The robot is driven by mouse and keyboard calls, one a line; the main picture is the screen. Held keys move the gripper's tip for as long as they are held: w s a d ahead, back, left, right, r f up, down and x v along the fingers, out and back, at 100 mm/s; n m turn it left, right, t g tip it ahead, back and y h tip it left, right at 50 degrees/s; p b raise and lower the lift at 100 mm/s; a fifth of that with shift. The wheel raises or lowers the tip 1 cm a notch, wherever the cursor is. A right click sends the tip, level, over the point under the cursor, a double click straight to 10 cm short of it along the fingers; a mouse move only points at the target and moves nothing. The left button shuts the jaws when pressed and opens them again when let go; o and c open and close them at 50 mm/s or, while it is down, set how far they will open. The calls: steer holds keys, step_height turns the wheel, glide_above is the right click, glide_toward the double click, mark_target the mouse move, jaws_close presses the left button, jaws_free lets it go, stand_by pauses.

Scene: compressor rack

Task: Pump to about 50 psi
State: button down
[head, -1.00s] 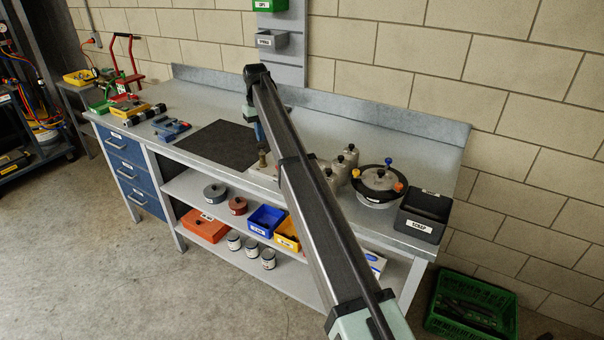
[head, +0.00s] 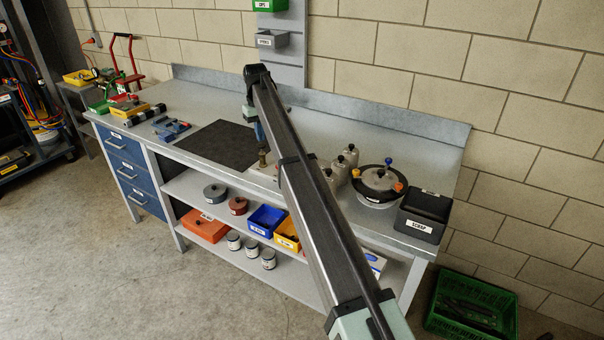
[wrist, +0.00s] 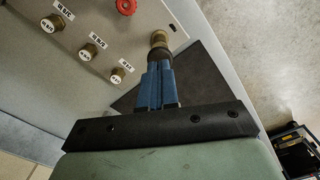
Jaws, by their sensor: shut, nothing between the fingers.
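My gripper (wrist: 160,72) has blue fingers, closed together with nothing between them. In the wrist view the fingertips are right at a brass knob (wrist: 159,42) on a pale panel (wrist: 85,75); I cannot tell whether they touch it. In the head view my gripper (head: 259,133) points down over the bench, just above a brass piece (head: 263,158). My arm hides most of the panel there. No pressure reading is legible.
A black mat (head: 217,146) lies left of my gripper on the bench (head: 330,118). Grey canisters (head: 350,155), a round lidded pot (head: 379,182) and a black scrap bin (head: 422,213) stand to the right. A red-handled frame (head: 128,62) stands at the far left.

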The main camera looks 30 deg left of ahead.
mark_target(261, 144)
steer(key=shift+f, duration=0.15)
steer(key=shift+f, duration=1.75)
steer(key=shift+r, duration=1.9)
steer(key=shift+f, duration=0.2)
steer(key=shift+f, duration=1.75)
steer(key=shift+r, duration=1.95)
steer(key=shift+f, duration=0.25)
